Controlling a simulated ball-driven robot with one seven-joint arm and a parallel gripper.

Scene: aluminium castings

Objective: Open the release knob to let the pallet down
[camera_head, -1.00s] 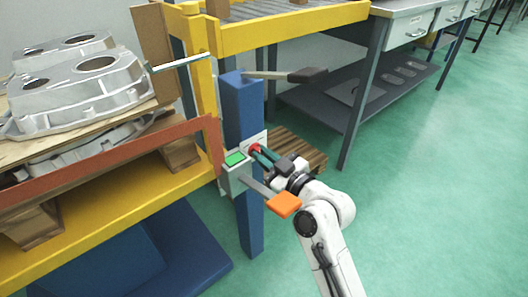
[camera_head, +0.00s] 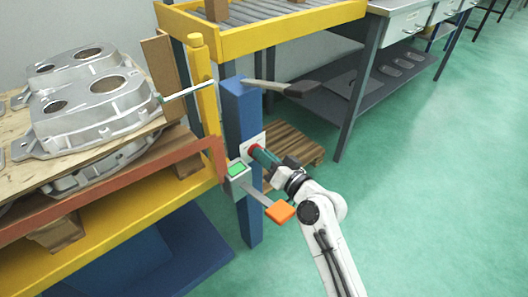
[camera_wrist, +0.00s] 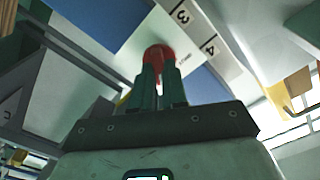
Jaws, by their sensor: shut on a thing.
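The red release knob (camera_head: 254,149) sits on a white plate on the blue post (camera_head: 241,120). In the wrist view the knob (camera_wrist: 159,54) stands out from a plate marked with numbers, 3 and 4 among them. My gripper (camera_head: 258,153) reaches it from the lower right. Its green fingers (camera_wrist: 160,73) are closed on the knob, and their tips partly hide it. At the left, a wooden pallet board (camera_head: 12,182) carries aluminium castings (camera_head: 92,115) and rests raised above a red rail (camera_head: 100,192) and yellow frame.
A grey box with a green screen (camera_head: 236,169) and a lever with an orange pad (camera_head: 280,211) are close beside my arm. A dark-handled lever (camera_head: 290,88) juts from the post top. A slatted wooden pallet (camera_head: 290,143) lies behind. Green floor is clear at right.

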